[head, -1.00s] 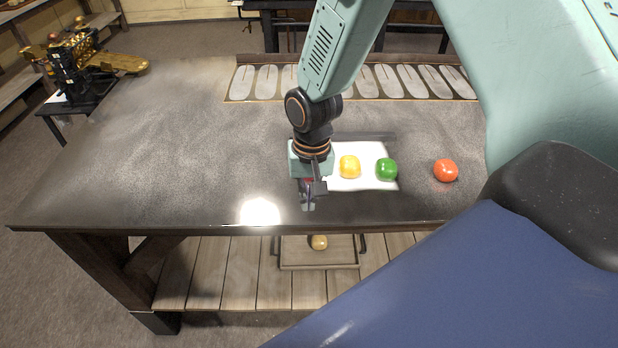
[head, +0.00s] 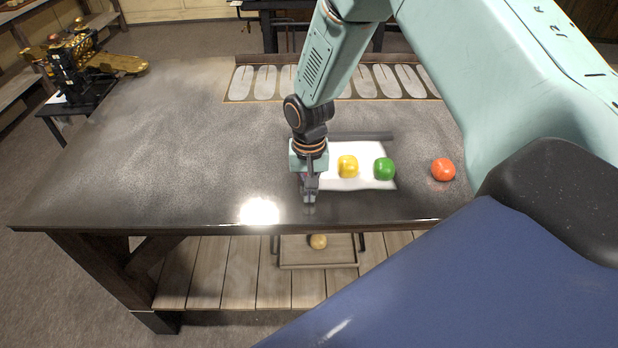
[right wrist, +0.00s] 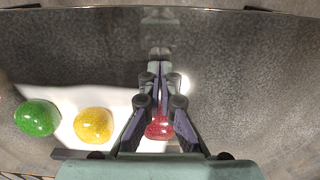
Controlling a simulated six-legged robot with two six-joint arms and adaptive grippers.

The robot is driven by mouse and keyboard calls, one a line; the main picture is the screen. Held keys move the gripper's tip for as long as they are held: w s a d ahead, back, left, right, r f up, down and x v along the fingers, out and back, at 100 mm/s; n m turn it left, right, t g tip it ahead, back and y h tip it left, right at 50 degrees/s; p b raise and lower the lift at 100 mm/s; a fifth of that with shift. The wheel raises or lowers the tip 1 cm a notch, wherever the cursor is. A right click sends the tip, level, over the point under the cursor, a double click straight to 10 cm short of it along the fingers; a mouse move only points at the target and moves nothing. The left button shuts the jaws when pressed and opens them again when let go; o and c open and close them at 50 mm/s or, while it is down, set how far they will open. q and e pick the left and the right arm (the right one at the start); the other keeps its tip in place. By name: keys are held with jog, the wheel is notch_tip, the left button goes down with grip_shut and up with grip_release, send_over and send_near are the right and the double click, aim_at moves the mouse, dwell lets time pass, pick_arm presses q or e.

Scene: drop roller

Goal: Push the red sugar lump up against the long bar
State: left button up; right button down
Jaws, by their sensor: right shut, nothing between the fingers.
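The red sugar lump (right wrist: 159,127) shows in the right wrist view, framed by the finger links of my right gripper and lying on its bar-facing side. In the head view the gripper hides it. My right gripper (head: 309,208) is shut and empty, pointing down near the table's front edge, left of the white sheet (head: 366,173). The long dark bar (head: 365,136) lies along the sheet's far edge; part of it shows in the right wrist view (right wrist: 66,154). Whether the lump touches the bar or the fingers is hidden. My left gripper is out of view.
A yellow lump (head: 348,167) and a green lump (head: 385,169) sit on the sheet, right of my gripper. An orange-red lump (head: 443,169) sits farther right on the dark table (head: 160,150). A slotted panel (head: 265,82) lies at the back. The table's left is clear.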

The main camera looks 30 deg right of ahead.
jog(key=shift+w+d+r, duration=0.1)
jog(key=shift+w+d, duration=0.15)
jog(key=shift+w, duration=0.3)
jog(key=shift+w+d+r, duration=0.1)
jog(key=shift+w+d, duration=0.15)
jog(key=shift+w, duration=0.3)
jog(key=shift+w+d+f, duration=0.15)
jog(key=shift+w+d, duration=0.2)
jog(key=shift+w, duration=0.1)
jog(key=shift+s, duration=0.1)
